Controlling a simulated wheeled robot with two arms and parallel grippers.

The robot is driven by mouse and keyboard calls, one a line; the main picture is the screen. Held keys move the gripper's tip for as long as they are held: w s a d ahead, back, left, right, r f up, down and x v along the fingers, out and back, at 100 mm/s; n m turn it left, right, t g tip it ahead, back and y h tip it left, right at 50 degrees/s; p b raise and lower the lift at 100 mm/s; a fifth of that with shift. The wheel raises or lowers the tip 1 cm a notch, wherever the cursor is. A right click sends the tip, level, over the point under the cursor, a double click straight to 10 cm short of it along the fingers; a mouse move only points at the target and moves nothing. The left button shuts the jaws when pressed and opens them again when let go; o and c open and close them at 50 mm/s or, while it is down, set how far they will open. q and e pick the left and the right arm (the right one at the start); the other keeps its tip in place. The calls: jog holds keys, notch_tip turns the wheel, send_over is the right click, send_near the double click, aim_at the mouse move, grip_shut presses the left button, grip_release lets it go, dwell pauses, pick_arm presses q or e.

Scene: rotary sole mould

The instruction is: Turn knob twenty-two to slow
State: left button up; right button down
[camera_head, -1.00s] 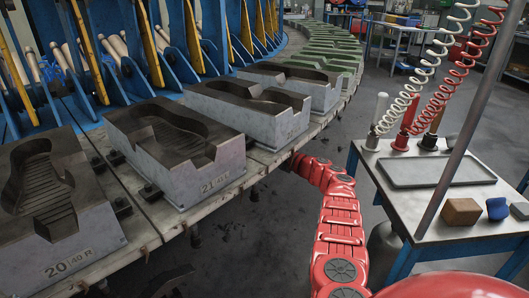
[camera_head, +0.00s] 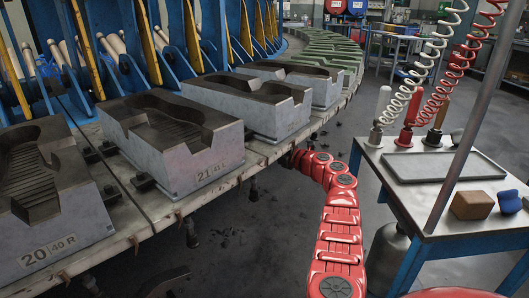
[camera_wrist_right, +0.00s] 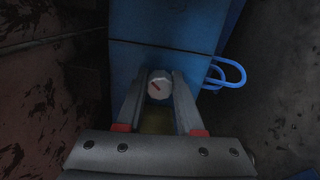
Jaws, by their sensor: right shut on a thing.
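No number or speed label is readable by the knob. In the head view my red right arm reaches to the mould table's edge, and its gripper is hidden under that edge. My left gripper is not in view.
Grey moulds marked 20 (camera_head: 62,215) and 21 (camera_head: 195,160) stand on the rotary table, with another grey mould (camera_head: 280,122) behind. A blue side table (camera_head: 415,218) with a tray (camera_head: 445,167) and coiled hoses stands right of my arm. Dark floor lies between.

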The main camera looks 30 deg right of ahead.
jog(key=n+b, duration=0.2)
jog(key=n, duration=0.1)
jog(key=shift+f+n, duration=0.15)
jog(key=shift+n, duration=0.15)
jog(key=n+b, duration=0.2)
jog(key=n, duration=0.2)
jog(key=shift+a, duration=0.1)
jog(key=shift+n, duration=0.4)
jog(key=c, duration=0.5)
grip_release()
jog(key=shift+c, duration=0.2)
jog(key=shift+r, duration=0.2)
